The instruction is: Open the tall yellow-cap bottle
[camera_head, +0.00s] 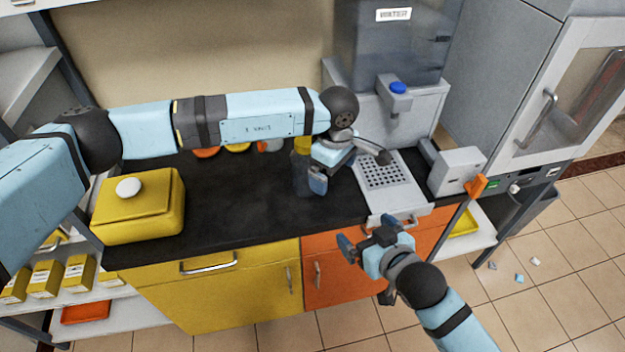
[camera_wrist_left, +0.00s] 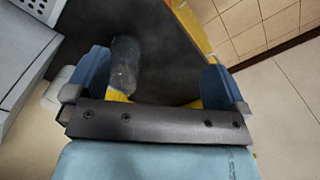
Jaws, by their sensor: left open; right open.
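The tall yellow-cap bottle (camera_head: 301,176) stands on the black counter, its dark grey body just left of my left gripper and partly hidden by it. Its yellow cap (camera_head: 303,145) shows beneath my left arm. My left gripper (camera_head: 322,176) is open beside the bottle. In the left wrist view, a dark grey bottle body (camera_wrist_left: 125,62) appears between the open fingers, closer to the left finger; I cannot tell whether they touch. My right gripper (camera_head: 368,238) is open and empty, in front of the counter by the orange cabinet.
A yellow box (camera_head: 140,215) with a white knob sits at the counter's left. Several coloured caps (camera_head: 237,147) show behind my left arm. A water dispenser (camera_head: 390,45) stands over a perforated tray (camera_head: 385,172) at the right. The counter's front middle (camera_head: 235,215) is clear.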

